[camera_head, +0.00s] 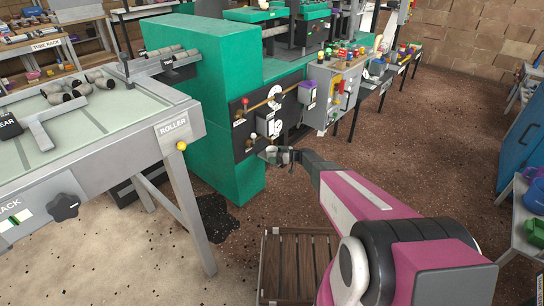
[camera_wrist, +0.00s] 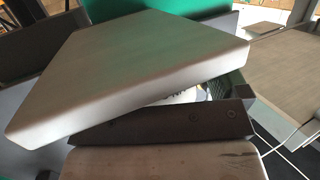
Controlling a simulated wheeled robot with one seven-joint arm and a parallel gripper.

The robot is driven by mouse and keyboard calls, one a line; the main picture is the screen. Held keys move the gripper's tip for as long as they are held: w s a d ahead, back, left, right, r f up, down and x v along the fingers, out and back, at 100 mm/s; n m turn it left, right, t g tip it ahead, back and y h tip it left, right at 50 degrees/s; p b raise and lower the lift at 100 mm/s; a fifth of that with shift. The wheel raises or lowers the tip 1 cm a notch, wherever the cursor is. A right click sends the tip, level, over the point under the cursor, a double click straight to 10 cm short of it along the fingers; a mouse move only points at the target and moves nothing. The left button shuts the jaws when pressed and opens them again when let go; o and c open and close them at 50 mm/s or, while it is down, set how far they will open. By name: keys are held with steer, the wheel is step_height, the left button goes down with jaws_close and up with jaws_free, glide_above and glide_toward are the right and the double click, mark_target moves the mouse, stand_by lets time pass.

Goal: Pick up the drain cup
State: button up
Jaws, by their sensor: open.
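A small pale cup (camera_head: 283,157), which looks like the drain cup, is low on the front of the green machine, under the black control panel. My gripper (camera_head: 292,155) is right at it, at the end of my pink arm. The jaws are open. They overlap the cup in the head view, so I cannot tell whether they touch it. In the wrist view, two large pale slabs and a dark bar fill most of the picture. A small whitish patch shows between them; I cannot tell whether it is the cup.
The green machine (camera_head: 225,125) stands behind my gripper, with the black panel (camera_head: 262,120) and its knobs above. The roller table (camera_head: 100,130) is to the left. A slatted wooden platform (camera_head: 295,265) lies below my arm. Brown floor is open to the right.

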steer(key=c, duration=1)
steer(key=shift+r, duration=0.1)
